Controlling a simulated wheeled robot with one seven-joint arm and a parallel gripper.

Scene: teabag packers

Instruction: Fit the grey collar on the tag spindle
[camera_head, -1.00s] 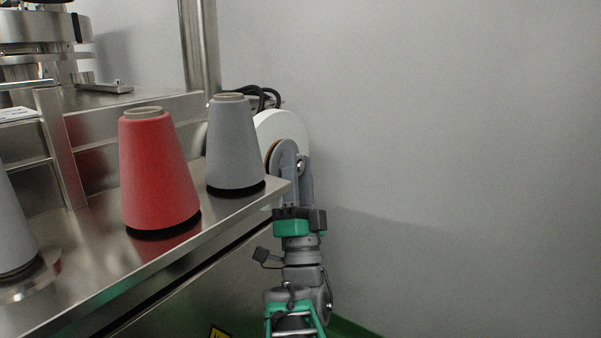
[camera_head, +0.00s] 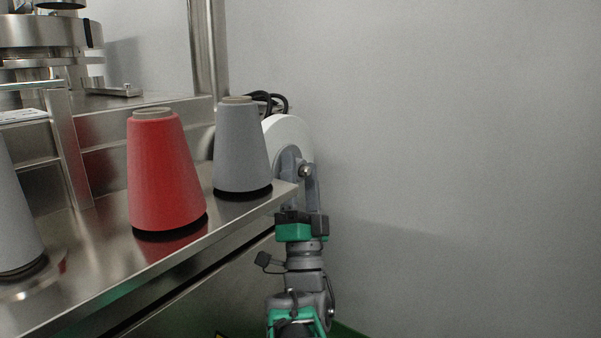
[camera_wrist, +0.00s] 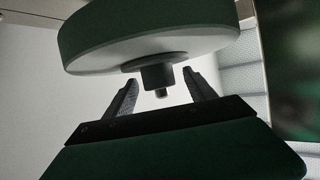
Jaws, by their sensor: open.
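The white tag reel (camera_head: 289,127) stands on edge behind the shelf's right end; in the wrist view its pale underside face (camera_wrist: 200,42) fills the top. A dark grey collar (camera_wrist: 156,75) sits around the tag spindle at the middle of that face, against or very near the hub. The spindle's tip (camera_wrist: 161,93) sticks out past the collar. My gripper (camera_wrist: 160,78) is open, one finger on each side of the collar with gaps showing. In the head view, my gripper (camera_head: 300,165) is in front of the reel and hides most of the collar.
A steel shelf (camera_head: 100,270) carries a red cone (camera_head: 165,175) and a grey cone (camera_head: 240,150) close left of my arm. Another grey cone (camera_head: 15,210) is at the left edge. Black cables (camera_head: 268,100) loop behind the reel. The right side is plain wall (camera_head: 460,150).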

